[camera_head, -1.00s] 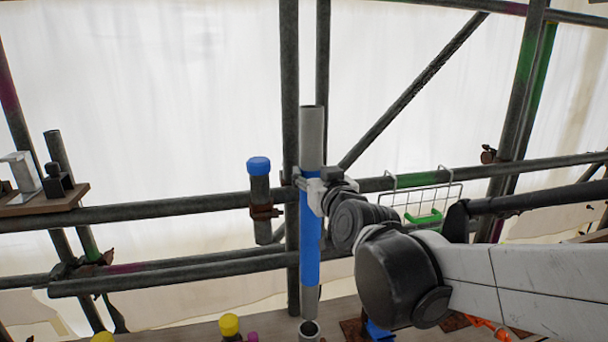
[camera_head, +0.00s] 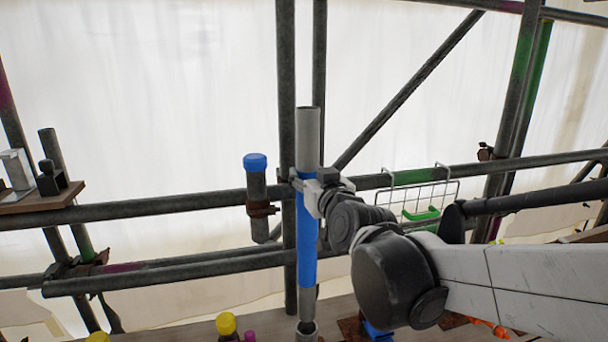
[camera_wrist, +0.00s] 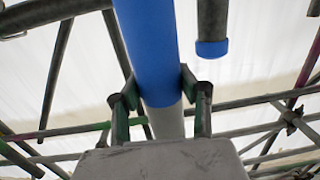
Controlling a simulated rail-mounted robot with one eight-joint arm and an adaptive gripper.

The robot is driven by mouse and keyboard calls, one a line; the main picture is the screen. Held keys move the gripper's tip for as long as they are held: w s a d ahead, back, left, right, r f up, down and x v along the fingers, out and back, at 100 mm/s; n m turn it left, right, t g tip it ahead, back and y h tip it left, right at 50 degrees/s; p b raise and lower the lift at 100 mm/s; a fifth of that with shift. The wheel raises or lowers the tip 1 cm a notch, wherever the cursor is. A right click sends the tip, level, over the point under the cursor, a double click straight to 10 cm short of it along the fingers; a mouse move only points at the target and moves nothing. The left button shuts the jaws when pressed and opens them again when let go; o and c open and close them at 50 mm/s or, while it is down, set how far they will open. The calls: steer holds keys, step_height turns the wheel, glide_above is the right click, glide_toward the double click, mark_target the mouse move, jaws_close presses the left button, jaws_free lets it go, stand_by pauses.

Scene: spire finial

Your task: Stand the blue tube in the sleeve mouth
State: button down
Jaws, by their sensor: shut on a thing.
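The blue tube (camera_head: 307,245), grey at both ends with a wide blue band, stands about upright in the head view. My gripper (camera_head: 309,186) is shut on it at the upper part of the blue band. In the wrist view the two fingers of my gripper (camera_wrist: 160,92) press on either side of the tube (camera_wrist: 150,40). The sleeve mouth (camera_head: 306,330) is a dark round opening at the bottom edge of the head view. The tube's lower end meets it in the picture; I cannot tell whether it is inside or just above.
A blue-capped grey tube (camera_head: 256,195) hangs clamped on the rail to the left. Dark scaffold poles stand close behind. A wire basket (camera_head: 415,200) with a green item hangs at right. Yellow-capped pieces (camera_head: 226,324) stand on the board left of the sleeve.

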mark_target(311, 234)
steer(key=shift+f+b, duration=5)
steer(key=shift+f, duration=1.15)
steer(key=c, duration=0.5)
jaws_free()
steer(key=shift+f+b, duration=0.55)
steer(key=shift+f, duration=0.15)
steer(key=shift+s, duration=0.1)
steer(key=p+v, duration=0.3)
steer(key=v, duration=0.6)
steer(key=shift+d, duration=0.1)
